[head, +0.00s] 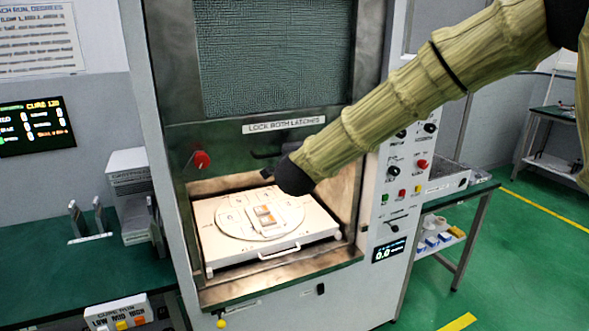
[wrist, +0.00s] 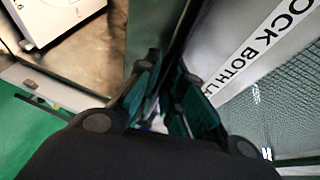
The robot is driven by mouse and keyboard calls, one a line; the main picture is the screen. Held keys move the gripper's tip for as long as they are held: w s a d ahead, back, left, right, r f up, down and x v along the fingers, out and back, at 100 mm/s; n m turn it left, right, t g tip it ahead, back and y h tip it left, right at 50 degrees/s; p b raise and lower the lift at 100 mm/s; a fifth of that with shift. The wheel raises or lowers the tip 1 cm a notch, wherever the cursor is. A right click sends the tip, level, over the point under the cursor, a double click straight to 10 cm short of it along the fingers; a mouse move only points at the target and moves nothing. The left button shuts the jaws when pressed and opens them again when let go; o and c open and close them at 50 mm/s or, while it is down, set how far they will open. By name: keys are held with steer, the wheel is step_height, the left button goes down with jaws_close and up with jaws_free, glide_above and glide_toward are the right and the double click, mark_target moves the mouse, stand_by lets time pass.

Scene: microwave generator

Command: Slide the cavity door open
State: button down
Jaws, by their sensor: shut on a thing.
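The cavity door (head: 275,62), a steel-framed panel with a mesh window, stands raised, with its lower edge above the open cavity. A label reading "LOCK BOTH LATCHES" (head: 283,125) is on its lower frame and also shows in the wrist view (wrist: 262,38). A red knob (head: 201,160) sits at the frame's lower left. My gripper (wrist: 160,110) is at the door's lower edge, shut on what appears to be the door handle, which the fingers mostly hide. In the head view my sleeved arm covers most of the gripper.
Inside the cavity a white tray (head: 222,250) carries a round plate with a small block on it. A control panel (head: 405,165) with knobs stands right of the opening. Green benches flank the machine. Open floor (head: 530,270) lies at right.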

steer(key=shift+r, duration=1.1)
steer(key=c, duration=1.5)
jaws_free()
steer(key=s, duration=0.4)
steer(key=s+r, duration=0.1)
steer(key=s, duration=0.3)
steer(key=s+r, duration=0.1)
steer(key=s, duration=0.2)
steer(key=shift+s+a, duration=0.25)
steer(key=shift+s, duration=0.15)
